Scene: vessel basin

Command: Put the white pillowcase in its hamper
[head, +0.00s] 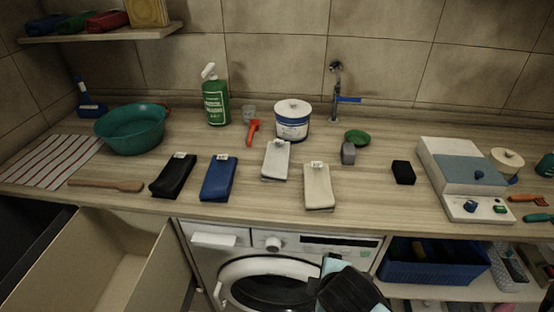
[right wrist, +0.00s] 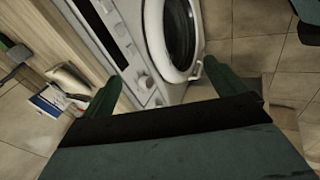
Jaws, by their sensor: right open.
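Two pale folded cloths with tags lie flat on the counter in the head view: a whiter one (head: 275,161) and a cream one (head: 318,188) nearer the front edge. I cannot tell for certain which is the white pillowcase. A beige open bin (head: 85,262) and a dark bin (head: 22,235) stand below the counter at lower left; no labels show. My right gripper (head: 345,290) is low in front of the washing machine, below the cloths. Its fingers are apart and empty in the right wrist view (right wrist: 165,87). My left gripper is out of sight.
A black cloth (head: 173,176) and a blue cloth (head: 218,179) lie left of the pale ones. A white tub (head: 292,122), green bottle (head: 215,100) and teal basin (head: 131,130) stand behind. The washing machine (head: 215,262) is below the counter. A scale-like appliance (head: 460,175) sits at right.

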